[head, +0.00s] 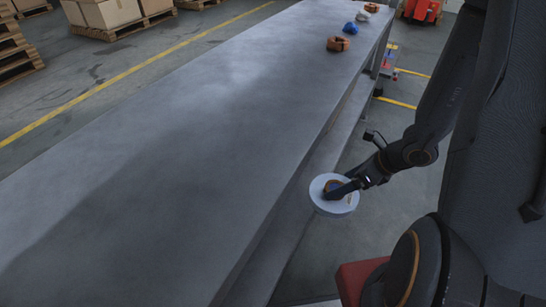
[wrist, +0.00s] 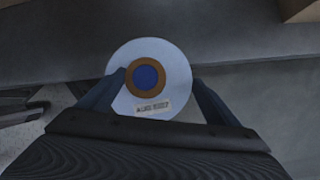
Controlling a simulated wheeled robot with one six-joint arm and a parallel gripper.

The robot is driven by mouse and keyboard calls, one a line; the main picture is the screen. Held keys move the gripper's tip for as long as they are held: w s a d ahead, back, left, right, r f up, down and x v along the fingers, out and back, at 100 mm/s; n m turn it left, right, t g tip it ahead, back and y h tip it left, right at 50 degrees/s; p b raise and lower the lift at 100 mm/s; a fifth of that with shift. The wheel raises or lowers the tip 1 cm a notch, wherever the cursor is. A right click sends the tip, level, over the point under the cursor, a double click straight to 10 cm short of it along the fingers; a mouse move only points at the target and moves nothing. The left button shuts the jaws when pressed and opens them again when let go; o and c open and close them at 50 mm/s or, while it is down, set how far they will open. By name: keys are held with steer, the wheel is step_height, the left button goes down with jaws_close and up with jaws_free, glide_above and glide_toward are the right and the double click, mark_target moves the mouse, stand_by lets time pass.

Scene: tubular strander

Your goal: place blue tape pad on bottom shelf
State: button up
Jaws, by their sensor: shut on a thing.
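The tape pad is a pale blue disc with a brown ring and a dark blue centre. In the wrist view the pad (wrist: 180,82) sits between the two fingers of my gripper (wrist: 160,92), with a small printed label facing the camera. In the head view my gripper (head: 352,186) is shut on the pad (head: 330,206), beside the table's right edge and below its top. The bottom shelf (head: 285,235) shows as a grey strip under the table's right side. The pad is near that shelf; the gap between them cannot be told.
The long grey table top (head: 170,150) is mostly bare. At its far end lie an orange-brown roll (head: 338,44), a blue item (head: 351,28) and other small rolls. Pallets with boxes (head: 115,15) stand far left. Open floor (head: 400,185) lies right of the table.

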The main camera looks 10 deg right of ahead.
steer(key=shift+w+d+f+m, duration=0.3)
steer(key=shift+w+d+m, duration=0.15)
steer(key=shift+w, duration=0.2)
steer(key=w+a+b, duration=0.1)
steer(key=w+a, duration=0.1)
steer(key=w, duration=0.7)
steer(key=w+a+b, duration=0.1)
steer(key=w+a, duration=0.2)
steer(key=w, duration=0.6)
steer(key=f, duration=0.2)
steer(key=f+b, duration=0.1)
steer(key=f, duration=0.1)
steer(key=f+b, duration=0.1)
steer(key=f, duration=0.1)
steer(key=shift+w+d+f, duration=0.1)
steer(key=shift+w+f, duration=0.05)
steer(key=shift+w, duration=0.15)
steer(key=shift+w+f+b, duration=0.2)
steer(key=shift+f+b, duration=0.1)
steer(key=shift+b, duration=0.2)
steer(key=shift+f, duration=0.2)
steer(key=o, duration=1.1)
steer(key=shift+r, duration=0.1)
